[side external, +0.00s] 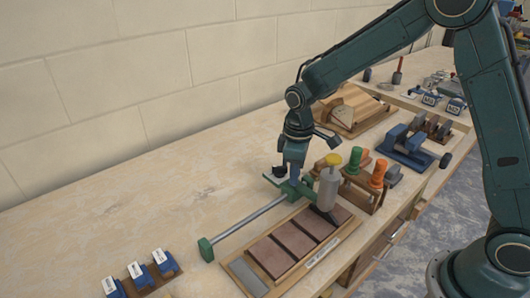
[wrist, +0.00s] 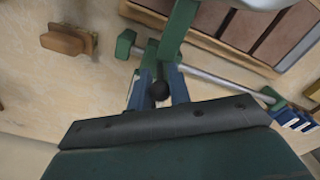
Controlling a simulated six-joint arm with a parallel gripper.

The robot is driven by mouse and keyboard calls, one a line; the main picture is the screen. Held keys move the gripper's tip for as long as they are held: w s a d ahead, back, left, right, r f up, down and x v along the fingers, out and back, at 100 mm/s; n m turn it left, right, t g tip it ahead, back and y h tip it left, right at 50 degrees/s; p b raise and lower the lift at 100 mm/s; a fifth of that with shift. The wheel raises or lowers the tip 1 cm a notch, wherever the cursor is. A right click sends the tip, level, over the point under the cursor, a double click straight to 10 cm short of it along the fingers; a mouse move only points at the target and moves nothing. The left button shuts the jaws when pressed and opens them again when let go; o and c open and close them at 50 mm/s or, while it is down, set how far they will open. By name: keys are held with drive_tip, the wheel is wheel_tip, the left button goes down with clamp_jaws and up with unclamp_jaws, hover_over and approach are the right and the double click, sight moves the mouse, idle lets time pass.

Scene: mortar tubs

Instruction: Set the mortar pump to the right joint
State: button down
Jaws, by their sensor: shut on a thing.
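The mortar pump (side external: 328,188) is a grey bottle with a yellow cap, held upright on a green carriage (side external: 299,188). The carriage rides on a silver rod (side external: 250,222) that ends in a green block (side external: 206,250). The pump stands over the far right part of a wooden tray (side external: 285,284) of brown bricks with joints between them. Which joint is under its nozzle I cannot tell. My gripper (side external: 291,176) is at the carriage. In the wrist view its blue fingers (wrist: 159,88) are shut around the carriage's handle, with a black knob (wrist: 159,91) between them.
Several blue labelled blocks (side external: 138,271) sit at the front left. A rack with green and orange bottles (side external: 378,173) stands close right of the pump. A wooden drum-shaped piece (side external: 352,108) and a blue device (side external: 405,146) are behind.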

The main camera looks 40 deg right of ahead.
drive_tip(key=c, duration=1.4)
unclamp_jaws()
drive_tip(key=shift+o, duration=0.2)
drive_tip(key=shift+r, duration=0.1)
wheel_tip(320, 180, up, 14)
drive_tip(key=shift+f, duration=0.2)
